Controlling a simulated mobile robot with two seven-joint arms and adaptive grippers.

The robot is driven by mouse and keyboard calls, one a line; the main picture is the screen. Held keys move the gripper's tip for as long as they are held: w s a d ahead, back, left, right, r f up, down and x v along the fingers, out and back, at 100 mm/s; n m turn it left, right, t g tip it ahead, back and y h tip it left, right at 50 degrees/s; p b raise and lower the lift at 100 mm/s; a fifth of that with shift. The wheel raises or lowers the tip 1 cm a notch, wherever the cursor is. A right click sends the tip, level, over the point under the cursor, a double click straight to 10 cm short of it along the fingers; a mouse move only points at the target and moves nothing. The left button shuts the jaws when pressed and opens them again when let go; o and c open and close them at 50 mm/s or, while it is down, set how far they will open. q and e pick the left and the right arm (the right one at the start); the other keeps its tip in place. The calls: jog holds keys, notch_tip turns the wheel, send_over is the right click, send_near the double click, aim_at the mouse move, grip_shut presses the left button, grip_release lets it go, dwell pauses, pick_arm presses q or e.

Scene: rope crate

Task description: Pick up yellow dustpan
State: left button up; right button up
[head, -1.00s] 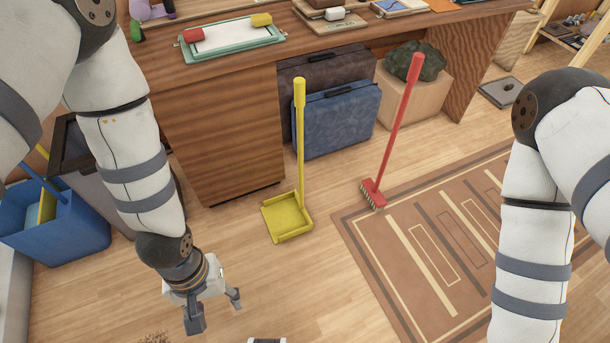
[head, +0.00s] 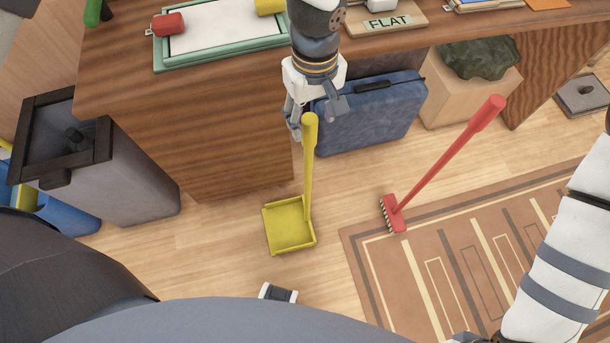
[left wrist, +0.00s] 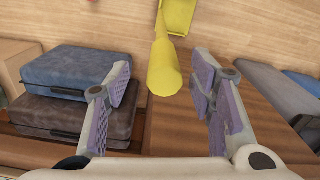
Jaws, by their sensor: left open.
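The yellow dustpan stands on the wood floor, its flat pan (head: 288,225) down and its long handle (head: 309,165) upright in front of the desk. My left gripper (head: 316,114) is open at the top end of the handle, its fingers to either side of it in the picture. In the left wrist view, the handle's rounded end (left wrist: 164,75) shows between the two spread fingers of my left gripper (left wrist: 161,80), with a gap on both sides. Part of the pan (left wrist: 176,14) shows at the top edge there. My right arm is at the right; its gripper is not seen.
A wooden desk (head: 225,140) and a blue suitcase (head: 372,118) are close behind the handle. A red broom (head: 445,160) leans at the right by a patterned rug (head: 470,250). A grey bin (head: 130,175) stands at the left. Floor around the pan is clear.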

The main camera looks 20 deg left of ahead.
aim_at(309, 134)
pick_arm(q)
jog(key=f, duration=0.6)
jog(key=shift+a+f+b, duration=0.2)
jog(key=shift+a+b, duration=0.1)
jog(key=shift+r, duration=0.1)
grip_shut()
